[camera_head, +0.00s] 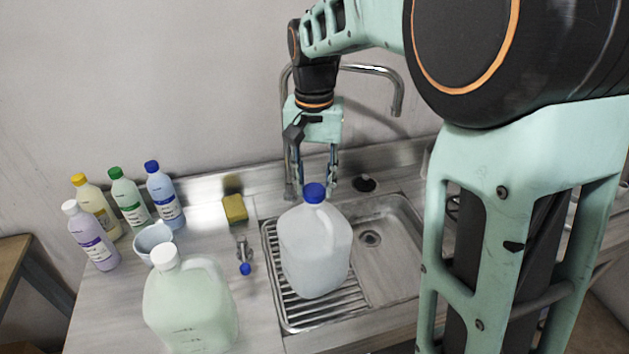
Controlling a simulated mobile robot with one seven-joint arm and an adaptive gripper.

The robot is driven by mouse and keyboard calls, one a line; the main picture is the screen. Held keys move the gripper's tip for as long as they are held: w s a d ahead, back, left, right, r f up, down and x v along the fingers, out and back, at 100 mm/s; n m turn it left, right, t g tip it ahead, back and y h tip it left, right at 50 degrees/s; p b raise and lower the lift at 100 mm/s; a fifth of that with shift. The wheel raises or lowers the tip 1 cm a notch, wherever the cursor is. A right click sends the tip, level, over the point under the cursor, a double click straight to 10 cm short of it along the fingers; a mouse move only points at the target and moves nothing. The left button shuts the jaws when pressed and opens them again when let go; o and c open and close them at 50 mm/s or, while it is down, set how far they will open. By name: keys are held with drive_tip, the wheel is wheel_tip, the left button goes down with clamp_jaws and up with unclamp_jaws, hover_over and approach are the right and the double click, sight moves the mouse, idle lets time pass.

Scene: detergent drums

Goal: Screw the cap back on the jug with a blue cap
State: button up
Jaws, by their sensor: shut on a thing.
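The large translucent white jug (314,255) stands upright on the ribbed drainer of the sink, its handle to the right. The blue cap (314,193) sits at the top of its neck; I cannot tell how tightly it is seated. My gripper (315,186) points straight down from above, a finger on each side of the cap, shut on it. The finger contact itself is too small to see clearly.
A pale green jug with a white cap (190,305) stands at front left. Several small bottles, including a blue one (165,197), and a light cup (154,241) are behind it. A yellow sponge (235,209), a small blue-tipped item (245,268) and a faucet (385,72) are nearby.

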drive_tip(key=o, duration=0.5)
drive_tip(key=shift+f, duration=0.1)
drive_tip(key=shift+r, duration=0.25)
drive_tip(key=n+p, duration=0.1)
drive_tip(key=n, duration=0.2)
drive_tip(key=shift+n, duration=0.4)
drive_tip(key=shift+a+n, duration=0.1)
drive_tip(key=shift+n, duration=0.9)
drive_tip(key=n+p, duration=0.1)
drive_tip(key=n, duration=0.1)
drive_tip(key=shift+n, duration=0.3)
drive_tip(key=n, duration=0.3)
drive_tip(key=shift+a, duration=0.15)
